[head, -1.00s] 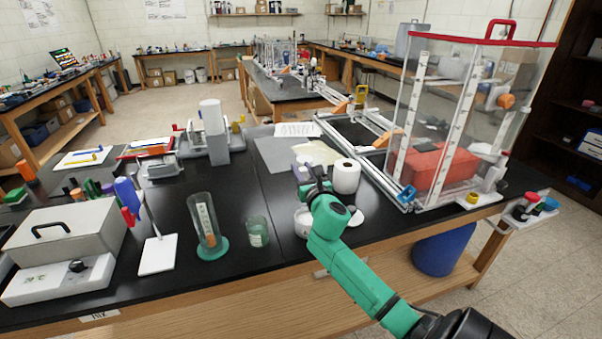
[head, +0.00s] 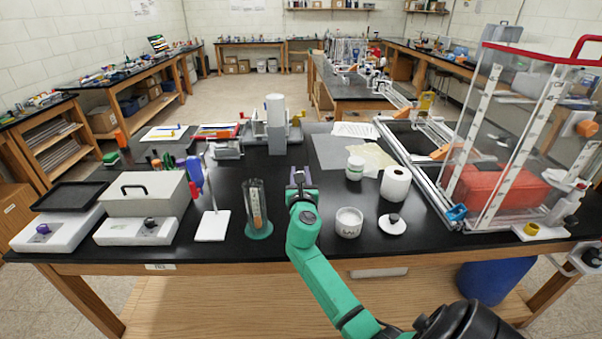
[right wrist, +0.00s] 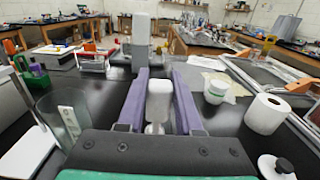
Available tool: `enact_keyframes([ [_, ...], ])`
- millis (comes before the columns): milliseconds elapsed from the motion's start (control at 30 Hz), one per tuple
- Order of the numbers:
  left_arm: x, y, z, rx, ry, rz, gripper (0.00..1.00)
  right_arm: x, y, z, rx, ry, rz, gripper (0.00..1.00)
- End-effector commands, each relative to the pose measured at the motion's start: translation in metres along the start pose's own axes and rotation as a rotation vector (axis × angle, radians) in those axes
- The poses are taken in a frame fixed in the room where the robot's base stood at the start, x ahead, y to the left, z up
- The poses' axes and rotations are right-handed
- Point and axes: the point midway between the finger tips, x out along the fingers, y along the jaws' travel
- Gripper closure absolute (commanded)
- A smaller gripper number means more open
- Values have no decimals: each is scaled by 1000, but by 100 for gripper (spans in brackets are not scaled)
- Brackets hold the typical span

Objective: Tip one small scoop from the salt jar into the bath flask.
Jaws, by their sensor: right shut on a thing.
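The salt jar (head: 348,222) is a small open white-and-clear jar with a written label and pale contents. It stands to the right of my right forearm in the head view, with a round lid with a dark knob (head: 392,224) beside it. My right gripper (head: 300,178) is above the bench, left of the jar. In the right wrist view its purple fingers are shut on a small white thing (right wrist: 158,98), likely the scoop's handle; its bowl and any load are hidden. The bath flask does not show now, likely hidden behind my right arm. My left gripper is not in view.
A tall glass cylinder on a green base (head: 257,210) stands close left of my gripper. A green-lidded jar (head: 355,168) and a paper roll (head: 395,184) stand to the right. A metal frame and clear box (head: 520,130) fill the right side.

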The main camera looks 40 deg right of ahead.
Motion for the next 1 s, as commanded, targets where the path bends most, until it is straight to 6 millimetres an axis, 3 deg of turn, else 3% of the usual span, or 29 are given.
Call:
enact_keyframes([
  [167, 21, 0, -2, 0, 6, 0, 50, 0, 0, -20, 1, -1, 1, 100],
  [600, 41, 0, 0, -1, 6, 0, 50, 0, 0, -37, 4, -1, 0, 100],
  [1000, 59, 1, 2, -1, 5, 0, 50, 0, -22, -42, 231, -1, 1, 100],
])
